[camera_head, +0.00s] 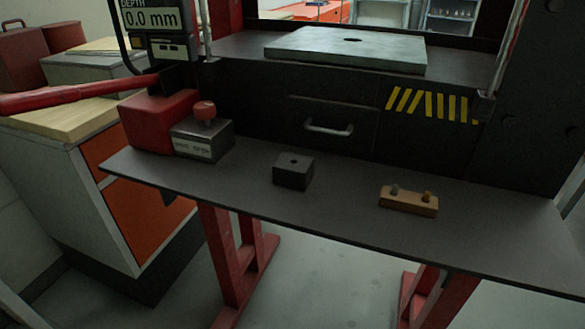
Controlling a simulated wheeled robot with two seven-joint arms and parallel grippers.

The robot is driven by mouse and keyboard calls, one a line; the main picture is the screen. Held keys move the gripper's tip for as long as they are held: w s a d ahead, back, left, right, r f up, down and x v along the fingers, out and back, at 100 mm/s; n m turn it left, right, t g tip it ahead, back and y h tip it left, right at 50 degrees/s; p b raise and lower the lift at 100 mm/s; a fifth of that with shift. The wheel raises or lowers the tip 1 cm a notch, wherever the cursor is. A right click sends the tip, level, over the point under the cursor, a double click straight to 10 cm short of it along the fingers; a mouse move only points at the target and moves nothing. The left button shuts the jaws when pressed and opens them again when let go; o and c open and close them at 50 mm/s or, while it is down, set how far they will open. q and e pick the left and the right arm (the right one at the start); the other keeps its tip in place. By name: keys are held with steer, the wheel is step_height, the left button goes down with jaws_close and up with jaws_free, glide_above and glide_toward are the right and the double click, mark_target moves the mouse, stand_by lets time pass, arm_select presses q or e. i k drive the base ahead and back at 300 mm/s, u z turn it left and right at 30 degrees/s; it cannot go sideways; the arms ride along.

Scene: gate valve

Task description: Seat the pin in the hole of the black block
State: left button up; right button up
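The black block (293,172) sits on the dark grey shelf near its middle. A small dark hole shows in its top face. A wooden holder (409,202) lies to the right of the block on the same shelf. Two small pins stand in the holder, a grey pin (394,190) at the left and a brass-coloured pin (428,196) at the right. I cannot tell which of them is the task's pin. Neither of my grippers is in view.
A grey box with a red knob (204,113) and a label stands on the shelf's left, beside a red block (158,121). A red lever (75,97) reaches left. A metal plate (345,49) lies on the press bed behind. The shelf (340,205) between block and holder is clear.

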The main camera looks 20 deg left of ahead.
mark_target(295, 171)
steer(key=u, duration=1.4)
steer(key=k, duration=0.95)
steer(key=z, duration=1.2)
steer(key=i, duration=0.5)
steer(key=z, duration=0.15)
